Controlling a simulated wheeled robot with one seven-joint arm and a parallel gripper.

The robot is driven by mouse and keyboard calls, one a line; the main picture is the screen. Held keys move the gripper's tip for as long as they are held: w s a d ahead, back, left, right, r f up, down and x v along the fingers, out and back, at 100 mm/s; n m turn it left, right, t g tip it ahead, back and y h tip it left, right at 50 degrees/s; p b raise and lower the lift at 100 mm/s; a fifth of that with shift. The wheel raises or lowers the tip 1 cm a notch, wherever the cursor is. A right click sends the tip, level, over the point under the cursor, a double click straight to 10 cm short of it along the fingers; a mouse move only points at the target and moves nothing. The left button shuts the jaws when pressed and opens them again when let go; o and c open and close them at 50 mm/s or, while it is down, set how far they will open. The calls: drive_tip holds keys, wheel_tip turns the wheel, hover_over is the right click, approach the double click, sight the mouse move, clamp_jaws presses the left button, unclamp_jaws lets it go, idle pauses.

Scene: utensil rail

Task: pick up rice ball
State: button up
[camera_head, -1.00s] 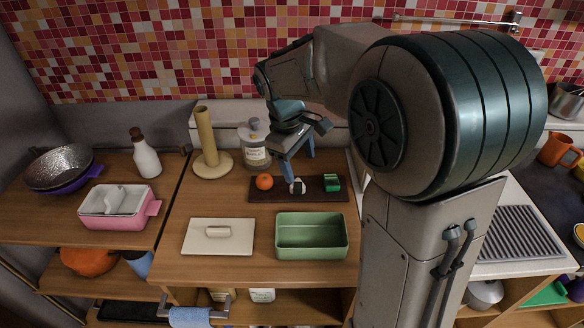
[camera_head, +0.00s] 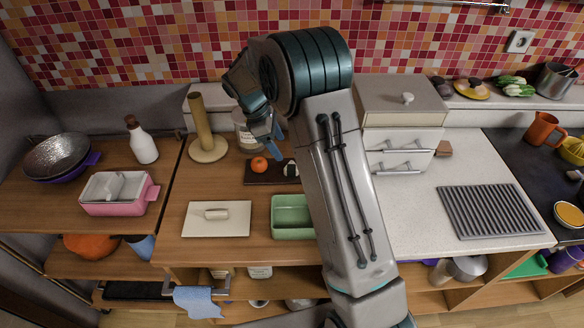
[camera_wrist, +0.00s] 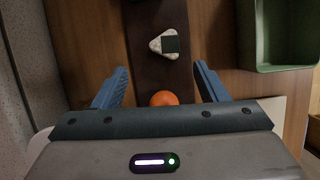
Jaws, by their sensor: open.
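The rice ball (camera_head: 291,169) is a white triangle with a dark nori patch. It lies on the dark tray (camera_head: 268,179) beside an orange fruit (camera_head: 259,165). In the wrist view the rice ball (camera_wrist: 168,44) lies flat, beyond my fingertips and roughly midway between their lines. The orange (camera_wrist: 164,98) shows closer, between the two blue fingers. My gripper (camera_wrist: 159,80) is open and empty; in the head view my gripper (camera_head: 265,130) hangs over the back of the tray. My arm partly hides the tray's right side.
A green bin (camera_head: 290,231) stands in front of the tray, partly hidden by my arm. A paper-towel post (camera_head: 203,125) and a labelled jar (camera_head: 245,135) stand behind.

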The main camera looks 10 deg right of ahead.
sight(289, 165)
drive_tip(key=x, duration=0.2)
drive_tip(key=shift+d+f, duration=0.2)
drive_tip(key=shift+f, duration=0.2)
drive_tip(key=p+x, duration=0.1)
drive_tip(key=x, duration=0.1)
drive_tip(key=s+x, duration=0.1)
drive_tip(key=x, duration=0.1)
drive_tip(key=shift+d+p, duration=0.15)
drive_tip(key=shift+p, duration=0.25)
drive_tip(key=shift+d+f, duration=0.15)
drive_tip(key=shift+f, duration=0.3)
drive_tip(key=c, duration=1.1)
